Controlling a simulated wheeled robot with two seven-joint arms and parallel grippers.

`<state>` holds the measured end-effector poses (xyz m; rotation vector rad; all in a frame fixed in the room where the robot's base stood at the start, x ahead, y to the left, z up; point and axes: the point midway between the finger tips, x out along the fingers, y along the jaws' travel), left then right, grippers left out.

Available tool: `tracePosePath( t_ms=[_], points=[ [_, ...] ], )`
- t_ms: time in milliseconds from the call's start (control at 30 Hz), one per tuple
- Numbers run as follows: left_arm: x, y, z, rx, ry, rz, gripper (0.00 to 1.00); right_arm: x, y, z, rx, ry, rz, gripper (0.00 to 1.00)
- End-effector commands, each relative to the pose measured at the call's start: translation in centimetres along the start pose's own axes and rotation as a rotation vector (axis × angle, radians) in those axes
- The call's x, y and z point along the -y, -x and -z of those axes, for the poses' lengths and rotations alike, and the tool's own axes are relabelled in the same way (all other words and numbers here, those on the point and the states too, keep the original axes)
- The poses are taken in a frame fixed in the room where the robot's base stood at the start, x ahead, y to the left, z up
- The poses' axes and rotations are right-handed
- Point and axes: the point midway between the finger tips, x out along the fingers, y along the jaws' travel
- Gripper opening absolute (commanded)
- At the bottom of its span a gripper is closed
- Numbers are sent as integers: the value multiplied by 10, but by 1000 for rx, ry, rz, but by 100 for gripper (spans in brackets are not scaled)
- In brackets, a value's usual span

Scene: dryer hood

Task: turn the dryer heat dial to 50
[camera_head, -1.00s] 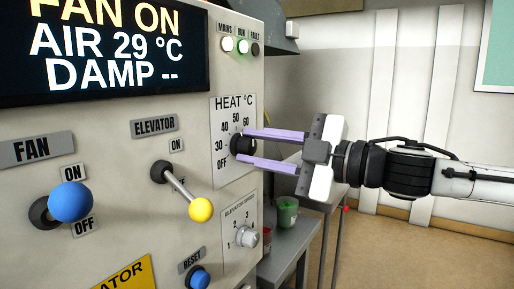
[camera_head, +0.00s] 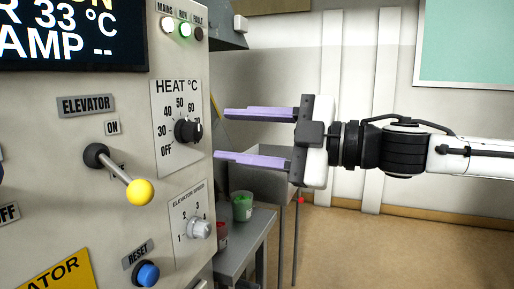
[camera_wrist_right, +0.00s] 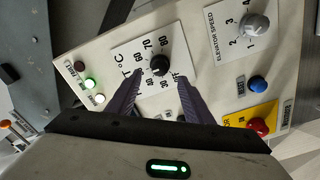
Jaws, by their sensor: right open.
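The black heat dial (camera_head: 188,131) sits on a white scale plate marked OFF, 30, 40, 50 and up on the cream control panel. A pale mark shows on the knob's right side in the head view, but I cannot read its setting surely. My right gripper (camera_head: 220,134) is open and empty, its purple fingers level and pointing left, apart from the dial. In the right wrist view, the dial (camera_wrist_right: 159,66) appears beyond and between the two open fingertips (camera_wrist_right: 160,80). My left gripper is not in view.
The elevator lever with a yellow ball (camera_head: 140,192) juts out left of the dial. The elevator speed knob (camera_head: 199,229) and blue reset button (camera_head: 148,273) are below. A grey bench (camera_head: 240,250) with a green tub (camera_head: 242,207) stands behind the panel's right edge.

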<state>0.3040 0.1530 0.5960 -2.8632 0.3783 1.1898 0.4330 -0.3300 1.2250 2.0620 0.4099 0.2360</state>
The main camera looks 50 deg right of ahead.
Motion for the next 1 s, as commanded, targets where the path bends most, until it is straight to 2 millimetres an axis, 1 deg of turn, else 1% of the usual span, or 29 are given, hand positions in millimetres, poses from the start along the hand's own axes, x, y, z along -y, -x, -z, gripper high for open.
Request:
tracePosePath(
  t_ms=[33,100,300,467,1000],
  points=[
    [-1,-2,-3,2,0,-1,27,0,9,-2,4,3,-4,47],
    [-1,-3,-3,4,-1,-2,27,0,17,-1,3,2,-3,47],
    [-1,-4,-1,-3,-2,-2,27,0,33,0,1,-1,-1,47],
    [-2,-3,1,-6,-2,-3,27,0,36,0,-1,-2,0,47],
    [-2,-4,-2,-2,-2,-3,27,0,35,0,-1,-2,0,47]
  ],
)
